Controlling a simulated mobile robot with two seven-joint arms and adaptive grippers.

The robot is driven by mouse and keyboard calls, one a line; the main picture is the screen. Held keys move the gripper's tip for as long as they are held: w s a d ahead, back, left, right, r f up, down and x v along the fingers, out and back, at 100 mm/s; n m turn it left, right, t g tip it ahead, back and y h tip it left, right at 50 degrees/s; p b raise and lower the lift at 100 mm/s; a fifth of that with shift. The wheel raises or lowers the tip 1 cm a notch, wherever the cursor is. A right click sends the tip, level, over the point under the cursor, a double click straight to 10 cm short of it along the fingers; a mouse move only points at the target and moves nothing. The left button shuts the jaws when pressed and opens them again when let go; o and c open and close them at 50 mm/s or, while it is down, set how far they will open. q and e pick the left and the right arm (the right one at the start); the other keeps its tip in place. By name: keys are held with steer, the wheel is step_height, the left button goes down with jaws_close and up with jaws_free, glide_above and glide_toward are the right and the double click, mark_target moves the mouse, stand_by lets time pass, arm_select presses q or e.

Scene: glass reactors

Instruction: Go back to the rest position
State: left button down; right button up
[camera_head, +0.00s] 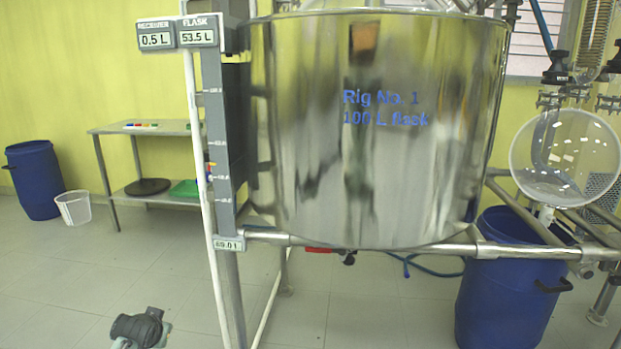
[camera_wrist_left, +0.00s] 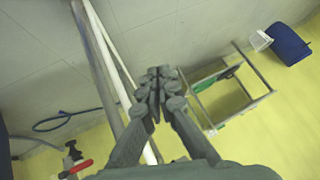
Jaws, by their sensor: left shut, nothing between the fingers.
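My left gripper (camera_wrist_left: 157,85) is shut and empty in the left wrist view, its fingertips together in front of a metal leg and a white pole. In the head view a dark grey part of my left arm (camera_head: 140,328) shows low at the left, above the floor; its fingers cannot be made out there. My right gripper is in neither view. The large steel vessel (camera_head: 380,180) marked "Rig No. 1 100 L flask" fills the middle of the head view, apart from my left arm.
The frame's rail (camera_head: 370,245) runs below the vessel. A blue barrel (camera_head: 505,290) stands under the round glass receiver (camera_head: 565,155) at right. A steel side table (camera_head: 150,128), another blue barrel (camera_head: 35,178) and a white bin (camera_head: 73,207) stand at left. The left floor is clear.

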arm_select(q)
steer(key=s+d+f+g, duration=0.2)
steer(key=s+f, duration=0.5)
steer(key=s, duration=0.5)
steer(key=s+d+f+g+h, duration=0.1)
steer(key=s+d+f, duration=0.3)
steer(key=s+f, duration=0.4)
steer(key=s+d+f+g+h, duration=0.1)
steer(key=s+f, duration=0.7)
steer(key=s, duration=0.9)
steer(key=d+g, duration=0.1)
steer(key=d, duration=0.1)
steer(key=shift+s+d+g, duration=0.3)
steer(key=shift+s+d, duration=0.05)
steer(key=shift+s, duration=0.05)
